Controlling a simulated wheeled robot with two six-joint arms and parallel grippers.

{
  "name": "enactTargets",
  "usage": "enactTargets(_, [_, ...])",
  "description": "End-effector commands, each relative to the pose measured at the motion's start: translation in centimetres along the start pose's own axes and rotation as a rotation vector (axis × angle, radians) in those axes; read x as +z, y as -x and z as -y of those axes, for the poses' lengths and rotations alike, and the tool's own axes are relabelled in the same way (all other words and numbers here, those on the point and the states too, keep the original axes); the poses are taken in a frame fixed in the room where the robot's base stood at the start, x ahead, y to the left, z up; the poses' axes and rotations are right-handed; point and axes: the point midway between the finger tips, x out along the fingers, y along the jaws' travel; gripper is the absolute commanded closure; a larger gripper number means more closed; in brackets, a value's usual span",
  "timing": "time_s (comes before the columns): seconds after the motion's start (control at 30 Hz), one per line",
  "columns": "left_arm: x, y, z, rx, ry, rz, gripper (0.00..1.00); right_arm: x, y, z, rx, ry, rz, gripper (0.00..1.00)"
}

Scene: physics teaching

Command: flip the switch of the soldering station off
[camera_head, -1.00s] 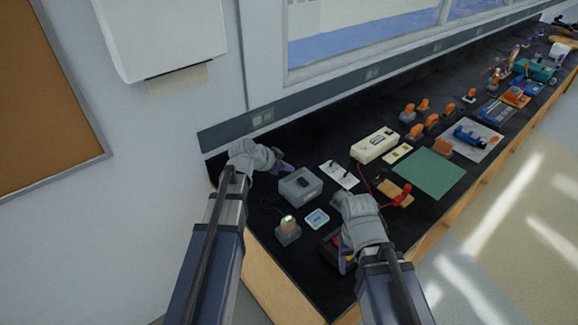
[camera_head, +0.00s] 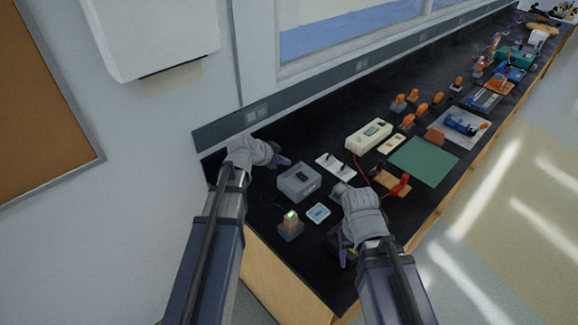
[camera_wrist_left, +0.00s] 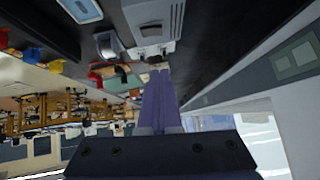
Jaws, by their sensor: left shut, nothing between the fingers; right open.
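A grey box (camera_head: 299,184) with a dark switch-like part on its top stands near the left end of the black bench. I take it to be the soldering station, but no label is readable. It seems to show at the top of the left wrist view (camera_wrist_left: 151,22). My left gripper (camera_head: 283,161) is shut and empty, just behind the box and apart from it in the head view. Its purple fingers (camera_wrist_left: 161,85) lie together in the wrist view, tips toward the box. My right gripper (camera_head: 343,257) is open near the bench's front edge, its fingers partly hidden by its own body.
A block with a green light (camera_head: 291,226) and a small white-blue dish (camera_head: 318,213) stand in front of the box. A white plate (camera_head: 335,167), a cream instrument (camera_head: 369,135) and a green mat (camera_head: 424,160) lie to the right. The wall runs close behind the left gripper.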

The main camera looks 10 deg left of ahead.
Motion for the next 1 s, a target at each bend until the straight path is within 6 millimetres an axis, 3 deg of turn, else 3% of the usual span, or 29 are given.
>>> enactTargets(0.27, [0.3,-4.2,0.0,0.001,-0.002,0.000,1.00,-0.2,-3.1,0.3,0.001,0.002,0.000,0.43])
enactTargets(0.57, [0.3,-10.2,0.0,0.001,-0.003,0.000,1.00,-0.4,-7.4,0.7,0.001,0.000,0.000,0.43])
enactTargets(0.8, [2.5,-12.0,-0.1,0.000,-0.001,0.000,1.00,-0.6,-10.1,0.9,0.001,-0.001,0.000,0.43])
enactTargets(1.0, [2.9,-12.3,-0.1,0.001,0.000,0.000,1.00,-0.6,-10.6,1.0,0.001,-0.001,0.000,0.43])
